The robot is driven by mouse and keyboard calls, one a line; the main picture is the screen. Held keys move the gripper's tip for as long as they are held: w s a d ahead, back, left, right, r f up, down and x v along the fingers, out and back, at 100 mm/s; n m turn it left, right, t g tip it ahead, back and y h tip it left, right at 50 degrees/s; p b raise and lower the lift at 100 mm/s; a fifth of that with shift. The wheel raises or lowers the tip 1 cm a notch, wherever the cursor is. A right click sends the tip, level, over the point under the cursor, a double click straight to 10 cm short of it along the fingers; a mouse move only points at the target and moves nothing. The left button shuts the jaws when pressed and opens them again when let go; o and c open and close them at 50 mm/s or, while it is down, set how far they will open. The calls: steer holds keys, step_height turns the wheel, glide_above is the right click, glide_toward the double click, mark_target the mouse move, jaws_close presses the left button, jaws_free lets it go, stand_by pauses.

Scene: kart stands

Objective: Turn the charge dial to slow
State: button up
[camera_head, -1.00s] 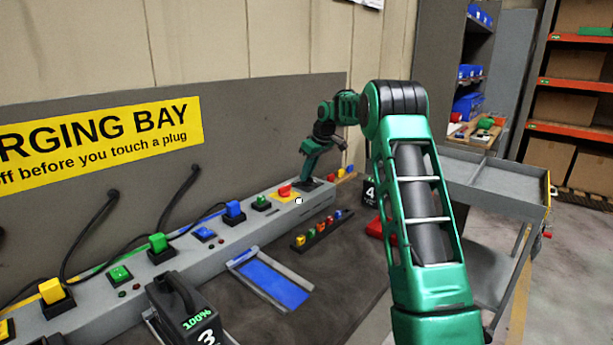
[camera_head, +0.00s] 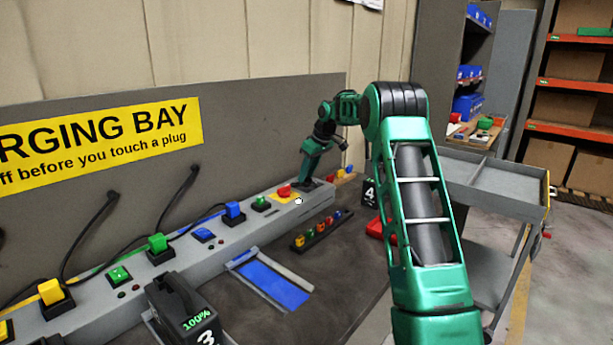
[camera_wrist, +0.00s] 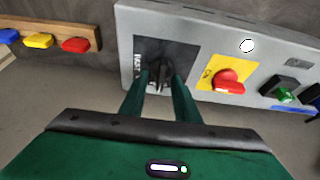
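The charge dial (camera_wrist: 161,78) is a black knob on a dark square plate at the end of the grey charging strip. White lettering that looks like "FAST" runs along the plate's left edge in the wrist view; no other dial label can be read. My gripper (camera_wrist: 162,82) points at the plate with one green finger on each side of the knob, closed on it. The fingers hide part of the knob, so its exact setting cannot be told. In the head view my gripper (camera_head: 306,178) reaches down to the strip's far end and hides the dial.
A red switch (camera_wrist: 229,81) on a yellow plate sits just right of the dial, with a green rocker (camera_wrist: 284,96) beyond. Coloured knobs on a wooden rail (camera_wrist: 60,30) lie to the left. A blue-floored tray (camera_head: 270,283) and black battery (camera_head: 186,308) stand nearer in the head view.

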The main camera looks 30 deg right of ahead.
steer(key=v, duration=1)
steer(key=shift+r, duration=0.35)
steer(key=s+a+m+g+h, duration=0.1)
steer(key=s+a+m, duration=0.25)
steer(key=s, duration=1.05)
steer(key=s+a+m+g+h, duration=0.1)
steer(key=s+a+m, duration=0.25)
steer(key=s, duration=1.05)
steer(key=s+a+f+m, duration=0.1)
steer(key=s+a+f, duration=0.1)
steer(key=s, duration=0.7)
steer(key=s+a+f+m+g, duration=0.1)
steer(key=s+f, duration=0.4)
steer(key=s, duration=0.4)
steer(key=s+a+f+m+g, duration=0.1)
steer(key=s+f, duration=0.3)
steer(key=s, duration=0.6)
steer(key=shift+a+m+y, duration=0.3)
steer(key=shift+a, duration=0.6)
